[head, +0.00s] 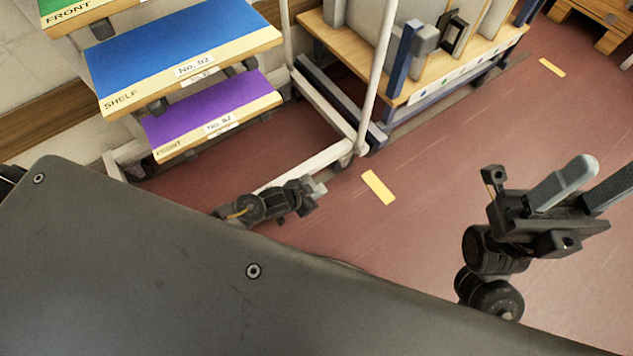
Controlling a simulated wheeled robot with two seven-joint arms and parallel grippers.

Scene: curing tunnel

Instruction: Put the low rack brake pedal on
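I cannot make out a brake pedal for certain. A white-framed wheeled rack (325,113) stands at the upper middle, its lower rail reaching a caster (345,150) near the floor. Right behind it is a low wooden-decked cart (410,84) with blue posts. My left gripper (314,190) is low, just below the white rail in the picture; it is small and I cannot tell whether it is open or shut. My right gripper (598,178) is at the right edge, its two grey fingers apart, with nothing seen between them; one finger runs out of the picture.
A stepped shelf with a blue board (165,45) and a purple board (205,115) stands at the upper left. Yellow floor marks (378,187) lie on the red floor. The floor between my grippers is clear. A wooden pallet (602,20) is at the upper right corner.

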